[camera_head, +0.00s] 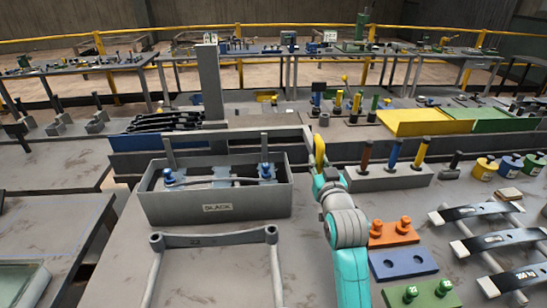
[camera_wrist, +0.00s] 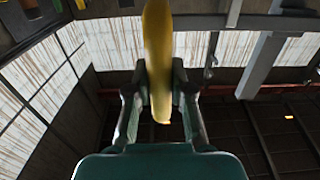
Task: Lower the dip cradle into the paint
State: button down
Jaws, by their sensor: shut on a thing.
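The dip cradle shows in the head view as two blue clamps (camera_head: 267,171) with grey upright posts and a dark curved strip between them. It sits within the walls of a grey tank (camera_head: 270,199) labelled BLACK; its lower part is hidden by the front wall, and I cannot make out the paint surface. My gripper (camera_head: 320,174) is just right of the tank. It is shut on a yellow handle (camera_head: 319,150), which stands at the end of a thin grey bar. The yellow handle (camera_wrist: 158,50) also shows upright between the fingers (camera_wrist: 157,76) in the wrist view.
A grey block with coloured handles (camera_head: 390,179) stands right of my arm. Orange (camera_head: 394,234) and blue (camera_head: 403,263) plates lie in front of it. A grey frame stand (camera_head: 215,238) is before the tank. A tall grey column (camera_head: 210,85) rises behind it. Racked strips (camera_head: 490,242) lie far right.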

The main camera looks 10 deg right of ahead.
jog(key=shift+f, duration=1.95)
jog(key=c, duration=1.2)
grip_release()
jog(key=o, duration=0.5)
jog(key=shift+r, duration=0.3)
jog(key=shift+r, duration=0.1)
jog(key=shift+s, duration=0.1)
jog(key=shift+s, duration=3.4)
